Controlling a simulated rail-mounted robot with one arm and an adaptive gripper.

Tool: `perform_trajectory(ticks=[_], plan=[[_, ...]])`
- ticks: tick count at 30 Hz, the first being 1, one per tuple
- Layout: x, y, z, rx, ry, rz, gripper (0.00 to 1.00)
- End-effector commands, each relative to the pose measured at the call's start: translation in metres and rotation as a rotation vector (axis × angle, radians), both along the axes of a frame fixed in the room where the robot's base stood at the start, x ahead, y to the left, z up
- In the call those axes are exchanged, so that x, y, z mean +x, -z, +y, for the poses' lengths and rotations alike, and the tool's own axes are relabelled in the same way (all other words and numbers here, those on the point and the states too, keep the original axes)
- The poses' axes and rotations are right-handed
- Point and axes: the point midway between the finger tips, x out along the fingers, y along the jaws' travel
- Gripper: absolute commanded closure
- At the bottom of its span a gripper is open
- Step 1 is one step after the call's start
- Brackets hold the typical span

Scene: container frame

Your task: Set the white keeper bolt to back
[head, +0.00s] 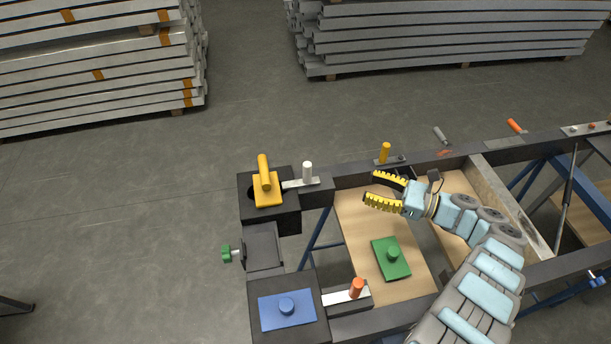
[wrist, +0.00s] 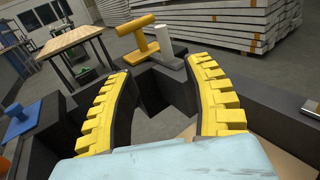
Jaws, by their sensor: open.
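The white keeper bolt (head: 307,173) is an upright white knob on a flat pale slide bar. The bar lies on the dark frame's back left corner, and its left end reaches the yellow plate with a yellow handle (head: 265,184). My gripper (head: 374,188) is open and empty, to the right of the white bolt and above the frame opening. In the wrist view the white knob (wrist: 164,47) stands ahead, beyond and between my yellow-padded fingers (wrist: 165,85), with the yellow handle (wrist: 138,35) just left of it. The bar is mostly hidden there.
A yellow knob (head: 385,152) stands on the back rail behind my gripper. An orange knob (head: 356,287) and blue plate (head: 286,308) are at the front left. A green plate (head: 391,257) lies on the wooden board. Stacked beams (head: 450,35) stand well behind.

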Motion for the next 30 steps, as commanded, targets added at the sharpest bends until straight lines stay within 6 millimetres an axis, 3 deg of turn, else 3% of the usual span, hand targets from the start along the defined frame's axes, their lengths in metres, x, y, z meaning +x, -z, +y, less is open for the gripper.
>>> perform_trajectory(ticks=[3,11,30], plan=[[0.000,0.010,0.000,0.002,-0.001,-0.001,0.48],[0.005,0.007,0.013,0.002,-0.003,0.000,0.48],[0.043,0.009,0.111,0.003,-0.005,-0.001,0.48]])
